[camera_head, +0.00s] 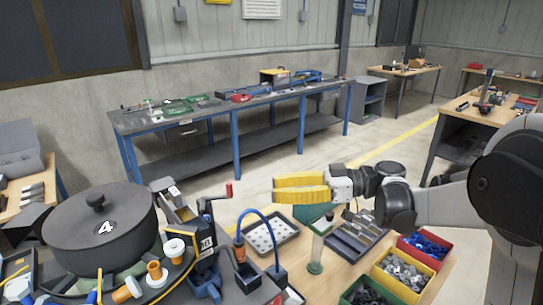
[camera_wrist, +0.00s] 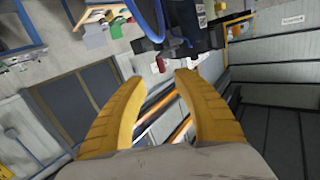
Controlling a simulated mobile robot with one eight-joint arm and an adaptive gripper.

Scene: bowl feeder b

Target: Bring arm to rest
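My gripper (camera_head: 302,189) has yellow fingers and points left above the wooden table (camera_head: 338,281) in the head view. My arm comes in from the right edge and is stretched out level. In the wrist view the two yellow fingers of my gripper (camera_wrist: 160,84) stand apart with nothing between them. The gripper is open and empty, and it appears clear of the table and the things on it.
A dark bowl feeder (camera_head: 100,235) stands at left with a blue hose (camera_head: 262,222) beside it. A tray (camera_head: 262,238), a green-based post (camera_head: 315,266), and red (camera_head: 423,250), yellow (camera_head: 402,272) and green (camera_head: 362,294) bins crowd the table. A long workbench (camera_head: 175,119) stands behind.

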